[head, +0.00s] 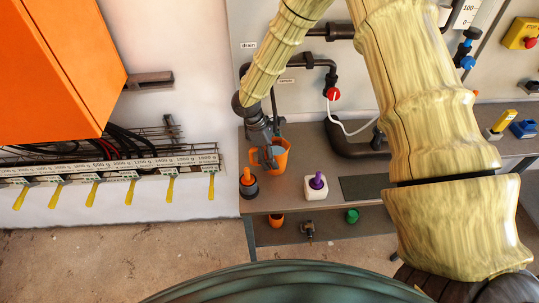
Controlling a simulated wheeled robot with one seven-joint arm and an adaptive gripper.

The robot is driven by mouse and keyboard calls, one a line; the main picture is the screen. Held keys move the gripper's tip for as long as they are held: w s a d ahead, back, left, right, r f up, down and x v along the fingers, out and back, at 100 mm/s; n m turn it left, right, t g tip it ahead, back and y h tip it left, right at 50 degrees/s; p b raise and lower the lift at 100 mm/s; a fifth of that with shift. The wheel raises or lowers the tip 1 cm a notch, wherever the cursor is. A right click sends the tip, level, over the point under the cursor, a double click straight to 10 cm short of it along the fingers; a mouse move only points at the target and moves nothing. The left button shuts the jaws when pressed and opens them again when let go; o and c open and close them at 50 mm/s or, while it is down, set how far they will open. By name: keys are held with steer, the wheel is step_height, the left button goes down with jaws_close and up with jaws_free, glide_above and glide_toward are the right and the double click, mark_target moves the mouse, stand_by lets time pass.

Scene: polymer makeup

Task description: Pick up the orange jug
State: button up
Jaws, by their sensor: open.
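The orange jug (283,160) stands on the grey bench (325,202), near its left end. My gripper (266,157) comes down from above and overlaps the jug's left part in this view. It is open. Its fingers are dark and small here, and I cannot tell whether they touch the jug or are around its wall or handle. Part of the jug's rim and left side is hidden behind my gripper.
A black container with an orange top (248,183) stands just left of the jug. A white block with a purple knob (316,187) is to the right. Black pipes (330,90) run behind. A lower shelf (330,225) holds small items. A dark flat plate (362,188) lies farther right.

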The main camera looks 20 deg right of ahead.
steer(key=shift+f, duration=0.3)
steer(key=shift+d, duration=0.1)
steer(key=shift+c, duration=0.5)
steer(key=shift+r, duration=0.1)
steer(key=c, duration=1.4)
